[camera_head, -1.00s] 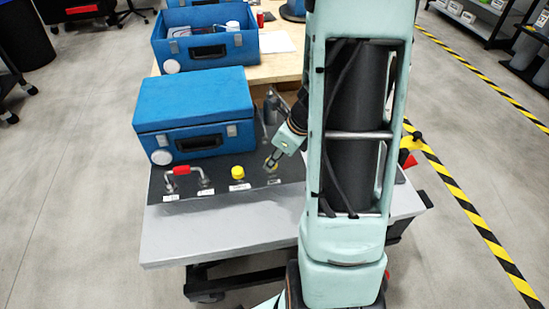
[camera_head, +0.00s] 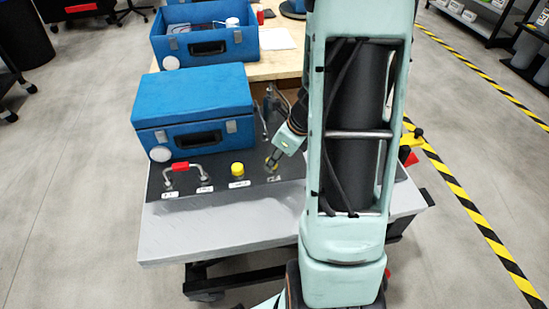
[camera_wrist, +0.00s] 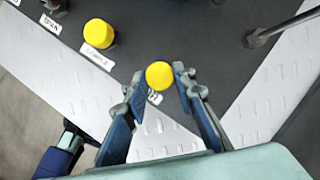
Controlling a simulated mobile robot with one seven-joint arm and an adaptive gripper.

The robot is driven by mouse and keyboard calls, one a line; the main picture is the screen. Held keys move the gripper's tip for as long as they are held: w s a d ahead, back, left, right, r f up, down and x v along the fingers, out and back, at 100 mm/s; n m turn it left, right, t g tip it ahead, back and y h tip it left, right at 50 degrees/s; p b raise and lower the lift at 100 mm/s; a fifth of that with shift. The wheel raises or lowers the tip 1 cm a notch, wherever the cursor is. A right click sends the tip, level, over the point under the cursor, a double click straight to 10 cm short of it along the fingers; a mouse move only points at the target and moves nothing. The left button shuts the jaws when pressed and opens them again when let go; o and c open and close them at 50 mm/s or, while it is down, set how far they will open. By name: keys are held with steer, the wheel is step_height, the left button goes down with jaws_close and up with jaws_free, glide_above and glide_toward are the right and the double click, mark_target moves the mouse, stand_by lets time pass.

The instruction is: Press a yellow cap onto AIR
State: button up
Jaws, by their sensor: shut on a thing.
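My gripper (camera_wrist: 159,78) is shut on a yellow cap (camera_wrist: 159,75), which sits between its fingertips above the dark panel. A white label (camera_wrist: 154,97) lies just beside this cap, partly hidden by it and a finger, so I cannot read it fully. The port under the cap is hidden, and I cannot tell whether the cap touches it. In the head view my gripper (camera_head: 272,163) points down at the panel's right part. Another yellow cap (camera_head: 237,169) stands to its left on its own labelled spot, and it also shows in the wrist view (camera_wrist: 99,33).
A closed blue case (camera_head: 193,105) stands behind the panel, and an open blue case (camera_head: 206,45) farther back. A metal fitting (camera_wrist: 256,39) is at the wrist view's upper right. The grey front strip (camera_head: 210,230) is clear.

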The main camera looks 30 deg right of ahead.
steer(key=shift+f+b, duration=0.3)
steer(key=shift+f, duration=0.1)
steer(key=shift+c, duration=0.3)
steer(key=o, duration=0.9)
steer(key=shift+r, duration=0.1)
steer(key=shift+v, duration=6)
